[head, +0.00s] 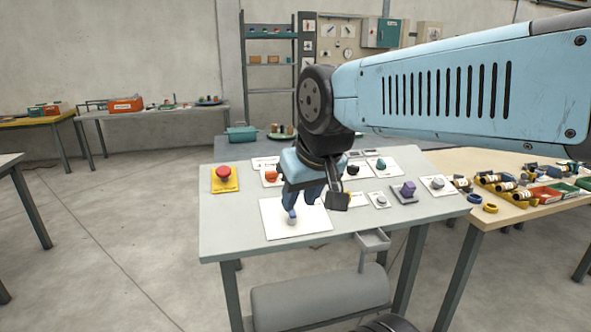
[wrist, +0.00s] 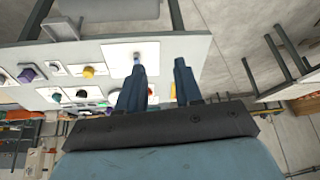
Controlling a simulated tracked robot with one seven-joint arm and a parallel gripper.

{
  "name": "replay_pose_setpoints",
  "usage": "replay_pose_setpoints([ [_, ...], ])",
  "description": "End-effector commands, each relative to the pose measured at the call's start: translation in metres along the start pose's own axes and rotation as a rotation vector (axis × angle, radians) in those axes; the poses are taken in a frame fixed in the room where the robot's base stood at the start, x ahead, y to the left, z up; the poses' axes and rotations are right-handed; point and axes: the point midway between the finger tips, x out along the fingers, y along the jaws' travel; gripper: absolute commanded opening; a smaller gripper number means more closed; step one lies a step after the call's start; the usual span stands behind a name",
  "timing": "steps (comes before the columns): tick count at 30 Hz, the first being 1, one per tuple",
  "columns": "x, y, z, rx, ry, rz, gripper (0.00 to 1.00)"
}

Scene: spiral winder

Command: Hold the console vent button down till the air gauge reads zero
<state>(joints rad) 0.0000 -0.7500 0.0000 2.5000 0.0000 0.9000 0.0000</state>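The console (head: 222,235) is a grey sloped desk with several buttons and knobs on white plates. My gripper (head: 300,200) hangs over its front left part, above a large white plate (head: 312,222). In the wrist view, my gripper (wrist: 160,78) has its two dark blue fingers apart, with nothing between them. Labels are too small to read, so I cannot tell which control is the vent button. I cannot identify the air gauge.
A red mushroom button (head: 223,173) on a yellow plate sits at the console's left. An orange knob (head: 271,175) and a purple knob (head: 408,188) are nearby. A grey tank (head: 320,295) lies below. A wooden bench (head: 515,212) with several parts stands at right.

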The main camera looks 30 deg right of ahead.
Motion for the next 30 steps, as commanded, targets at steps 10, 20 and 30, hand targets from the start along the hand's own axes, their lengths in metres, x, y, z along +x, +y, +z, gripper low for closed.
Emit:
replay_pose_setpoints([
  [10, 0.0000, 0.0000, 0.0000, 0.000, 0.000, 0.000, 0.01],
  [20, 0.0000, 0.0000, 0.0000, 0.000, 0.000, 0.000, 0.00],
  [30, 0.0000, 0.0000, 0.0000, 0.000, 0.000, 0.000, 0.00],
])
